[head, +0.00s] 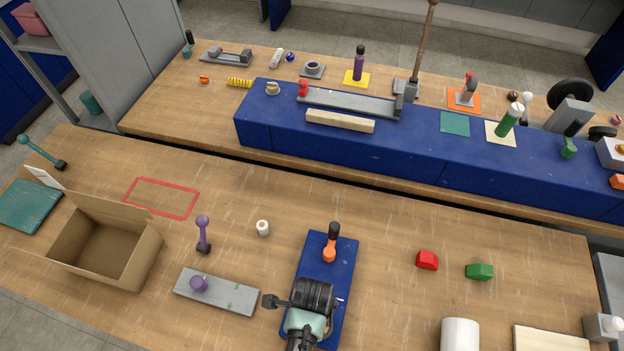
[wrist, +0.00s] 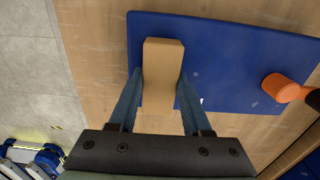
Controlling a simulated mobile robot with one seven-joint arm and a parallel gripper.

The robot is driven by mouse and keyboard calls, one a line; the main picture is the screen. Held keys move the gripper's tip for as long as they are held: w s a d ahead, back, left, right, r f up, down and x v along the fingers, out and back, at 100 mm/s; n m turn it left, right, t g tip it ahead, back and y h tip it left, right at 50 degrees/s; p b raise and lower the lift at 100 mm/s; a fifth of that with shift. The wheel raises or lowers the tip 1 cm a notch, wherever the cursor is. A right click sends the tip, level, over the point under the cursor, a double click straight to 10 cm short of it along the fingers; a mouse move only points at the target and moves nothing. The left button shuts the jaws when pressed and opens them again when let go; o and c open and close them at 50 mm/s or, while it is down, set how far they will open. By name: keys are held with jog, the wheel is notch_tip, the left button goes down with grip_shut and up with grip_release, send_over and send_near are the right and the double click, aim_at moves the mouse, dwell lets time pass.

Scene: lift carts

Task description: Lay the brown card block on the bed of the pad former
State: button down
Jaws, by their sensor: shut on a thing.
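My gripper (wrist: 160,80) is shut on the brown card block (wrist: 164,62), one finger on each long side. The block's far end overlaps the blue plate (wrist: 225,45) in the wrist view, and its near end shows over bare wood. I cannot tell if it touches the plate. The plate, apparently the pad former's bed, also lies on the near table in the head view (head: 340,270), partly hidden by my arm. An orange handle (wrist: 281,88) is right of the block in the wrist view; in the head view it stands at the plate's far end (head: 330,248). There, the block is hidden.
A grey plate with a purple knob (head: 199,284) lies left of the blue plate. Red (head: 427,260) and green (head: 479,271) blocks are to the right. An open cardboard box (head: 105,245) is far left.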

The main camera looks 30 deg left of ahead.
jog(key=shift+f, duration=0.2)
jog(key=shift+c, duration=1.3)
grip_release()
notch_tip(320, 180, up, 13)
jog(key=b, duration=0.1)
jog(key=shift+b, duration=0.3)
